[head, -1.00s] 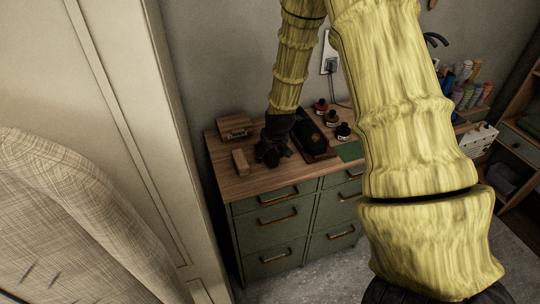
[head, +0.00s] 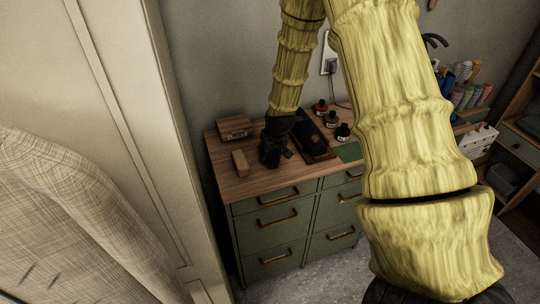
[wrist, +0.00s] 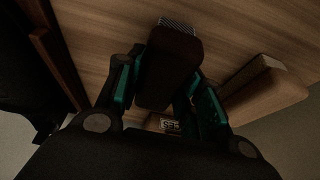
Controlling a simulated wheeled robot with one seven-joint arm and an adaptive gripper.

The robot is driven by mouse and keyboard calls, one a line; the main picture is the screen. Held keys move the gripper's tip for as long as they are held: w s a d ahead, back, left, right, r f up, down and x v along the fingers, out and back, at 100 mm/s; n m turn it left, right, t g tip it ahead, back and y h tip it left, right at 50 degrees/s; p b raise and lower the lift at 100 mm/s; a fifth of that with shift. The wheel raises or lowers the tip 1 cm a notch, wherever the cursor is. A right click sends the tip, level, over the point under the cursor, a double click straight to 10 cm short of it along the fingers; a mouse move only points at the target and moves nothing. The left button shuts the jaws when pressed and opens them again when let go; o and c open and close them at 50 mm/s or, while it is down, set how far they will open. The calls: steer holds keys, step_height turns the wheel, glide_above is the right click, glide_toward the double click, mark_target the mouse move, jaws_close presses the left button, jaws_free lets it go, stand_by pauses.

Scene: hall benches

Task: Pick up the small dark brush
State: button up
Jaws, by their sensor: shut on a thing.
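The small dark brush (wrist: 168,65) is between the fingers of my gripper (wrist: 165,85) in the wrist view. It has a dark brown body and a strip of pale bristles (wrist: 178,24) at its far end. My gripper is shut on its sides. In the head view my gripper (head: 275,148) is low over the wooden cabinet top (head: 232,188). The brush cannot be made out there. I cannot tell whether it touches the wood.
A wooden block (head: 240,162) lies left of my gripper, and a labelled wooden box (head: 234,127) stands behind it. A dark tray (head: 315,140) is close on the right, with ink bottles (head: 331,119) and a green mat (head: 349,151) beyond. The cabinet top's front left is clear.

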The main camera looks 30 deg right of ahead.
steer(key=shift+r+b, duration=0.45)
steer(key=shift+r, duration=0.55)
steer(key=shift+w+r+b, duration=0.1)
steer(key=shift+r+b, duration=0.35)
steer(key=shift+r, duration=0.45)
steer(key=s+a+b, duration=0.1)
steer(key=s+a, duration=0.2)
steer(key=s, duration=0.1)
steer(key=s+a+r+b, duration=0.1)
steer(key=s+a+b, duration=0.1)
steer(key=s+a, duration=0.2)
steer(key=s+a+b, duration=0.1)
steer(key=s+a, duration=0.2)
steer(key=s, duration=0.1)
steer(key=shift+a+r, duration=0.35)
steer(key=shift+a, duration=0.05)
steer(key=shift+c, duration=0.2)
